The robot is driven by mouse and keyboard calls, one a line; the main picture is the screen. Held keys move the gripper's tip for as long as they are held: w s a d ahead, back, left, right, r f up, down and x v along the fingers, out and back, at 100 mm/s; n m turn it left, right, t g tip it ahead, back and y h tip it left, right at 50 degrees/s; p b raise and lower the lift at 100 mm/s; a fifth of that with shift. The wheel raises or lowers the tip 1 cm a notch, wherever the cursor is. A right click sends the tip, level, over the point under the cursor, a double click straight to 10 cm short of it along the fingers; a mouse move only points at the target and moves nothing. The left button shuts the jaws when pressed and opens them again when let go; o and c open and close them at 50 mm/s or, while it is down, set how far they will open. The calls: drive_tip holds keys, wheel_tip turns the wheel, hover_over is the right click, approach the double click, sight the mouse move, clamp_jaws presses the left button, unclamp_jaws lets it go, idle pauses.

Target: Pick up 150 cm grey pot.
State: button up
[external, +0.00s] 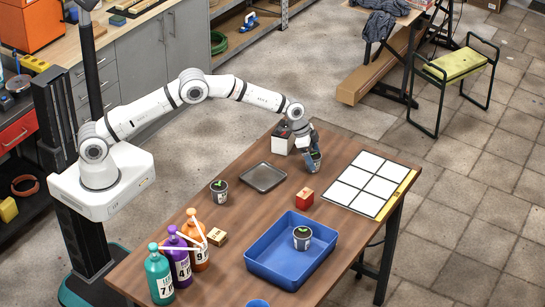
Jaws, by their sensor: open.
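A small grey pot (314,164) with a green seedling stands at the far side of the wooden table. My gripper (312,149) is open and right at this pot, its fingers reaching down beside the seedling and rim. Part of the pot is hidden by the fingers, and I cannot tell whether they touch it. A second grey pot (220,195) with a seedling and a pale label stands left of the square tray. A third pot (302,241) with a seedling stands inside the blue tray (262,268). The pot labels are too small to read.
A grey square tray (263,178), a red box (303,197) and a white grid board (365,183) lie on the table. Numbered bottles (180,258) and a small wooden block (216,237) stand at the front left. Bare table lies between them.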

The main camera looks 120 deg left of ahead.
drive_tip(key=shift+f, duration=0.15)
drive_tip(key=shift+c, duration=0.5)
drive_tip(key=c, duration=1)
